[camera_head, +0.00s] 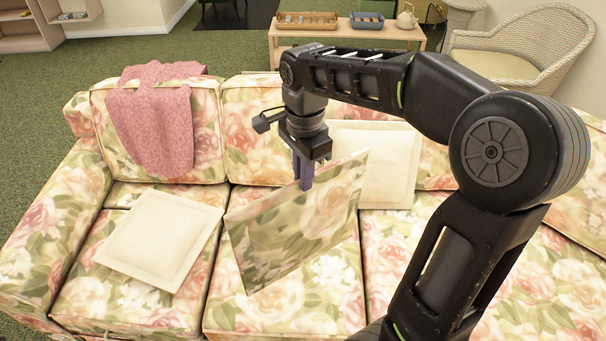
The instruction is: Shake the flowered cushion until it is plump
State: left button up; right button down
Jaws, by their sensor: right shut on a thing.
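The flowered cushion (290,220) is a flat square panel in pink, green and cream, much like the sofa's own cover. It stands tilted on edge over the middle seat of the sofa (90,195). My right gripper (305,182) points down and is shut on its top edge. I cannot tell whether the cushion's lower corner touches the seat. My left gripper is not in view.
A cream cushion (160,240) lies on the left seat. Another cream cushion (392,165) leans on the backrest, partly behind the flowered one. A pink blanket (155,120) hangs over the backrest. Behind stand a wooden table (345,38) and a wicker chair (545,35).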

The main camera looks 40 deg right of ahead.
jog(key=r, duration=0.4)
jog(key=shift+w+d+r, duration=0.1)
jog(key=shift+w+r, duration=0.1)
jog(key=shift+s, duration=0.25)
jog(key=f, duration=0.4)
jog(key=shift+s+f, duration=0.1)
jog(key=shift+s, duration=0.1)
jog(key=shift+w+f, duration=0.1)
jog(key=shift+w, duration=0.2)
jog(key=r, duration=0.4)
jog(key=shift+w+r, duration=0.15)
jog(key=shift+w, duration=0.1)
jog(key=shift+s+r, duration=0.1)
jog(key=shift+s, duration=0.2)
jog(key=shift+f, duration=2.3)
jog(key=shift+w, duration=0.15)
jog(key=shift+s+r, duration=0.1)
jog(key=shift+s, duration=0.1)
